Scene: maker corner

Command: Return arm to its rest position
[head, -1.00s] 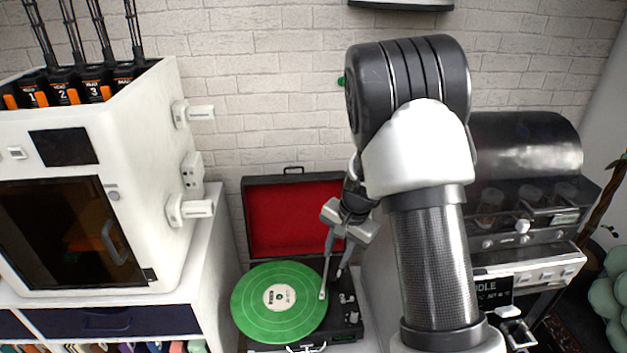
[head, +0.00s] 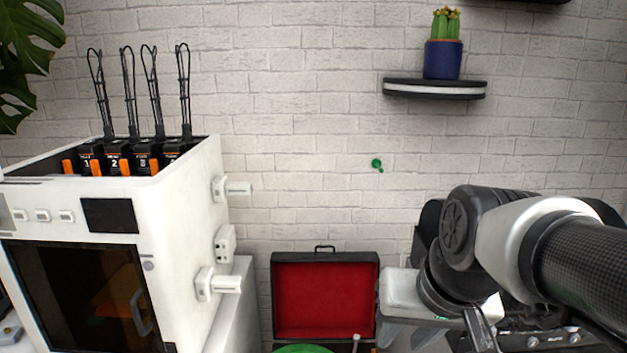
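My arm (head: 530,235) reaches in from the right edge and is folded low at the lower right. My gripper (head: 418,332) is at the bottom, just right of the open red-lined record player case. Its fingers are partly cut off by the lower frame edge, so I cannot see whether they are open or shut. I see nothing clearly held in it.
The record player lid (head: 325,297) stands open against the brick wall; a sliver of green record (head: 303,349) shows below. A white 3D printer (head: 180,240) stands left. A shelf (head: 435,89) holds a potted cactus (head: 443,58).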

